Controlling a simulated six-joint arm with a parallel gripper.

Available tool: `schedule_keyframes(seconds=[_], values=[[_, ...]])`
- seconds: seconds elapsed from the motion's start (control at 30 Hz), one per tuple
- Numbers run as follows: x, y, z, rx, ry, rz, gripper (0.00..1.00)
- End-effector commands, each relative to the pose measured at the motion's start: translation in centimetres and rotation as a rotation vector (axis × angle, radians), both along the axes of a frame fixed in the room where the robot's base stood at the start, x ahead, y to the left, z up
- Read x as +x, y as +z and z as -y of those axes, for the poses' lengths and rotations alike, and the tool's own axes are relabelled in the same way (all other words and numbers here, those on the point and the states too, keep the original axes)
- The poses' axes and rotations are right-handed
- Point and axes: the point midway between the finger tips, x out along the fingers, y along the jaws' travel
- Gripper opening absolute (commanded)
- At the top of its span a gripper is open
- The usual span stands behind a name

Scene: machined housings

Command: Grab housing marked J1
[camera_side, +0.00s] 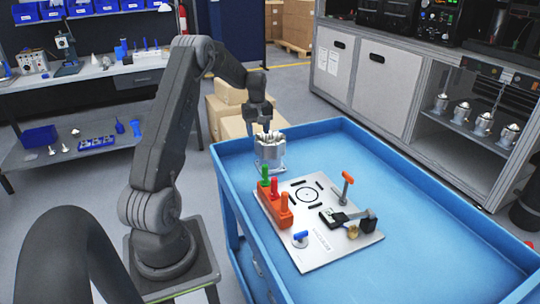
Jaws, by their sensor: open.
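A silvery metal housing (270,154) shows at the back left of the blue cart top, just below my gripper (262,127). My gripper is open and points down at the housing's top. The fingertips overlap the top in this view, so I cannot tell whether they touch it. Several similar metal housings (461,114) stand in a row on the grey shelf at the right. No J1 marking is readable on any housing.
A white fixture plate (312,257) lies on the cart (420,235), with an orange block (272,205), a red-handled clamp (347,180) and a black clamp (345,216). The cart's right side is clear. Cardboard boxes (228,118) stand behind the cart.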

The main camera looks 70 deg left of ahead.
Motion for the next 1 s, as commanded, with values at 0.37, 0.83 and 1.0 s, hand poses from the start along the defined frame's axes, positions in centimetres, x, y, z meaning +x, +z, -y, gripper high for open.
schedule_keyframes(seconds=[0.37, 0.83, 1.0], values=[[0.0, -3.6, -0.3, -0.003, -0.001, -0.002, 0.5], [0.0, -7.0, -0.6, 0.0, -0.002, 0.001, 0.5], [0.0, -7.0, -0.6, 0.0, -0.002, 0.001, 0.39]])
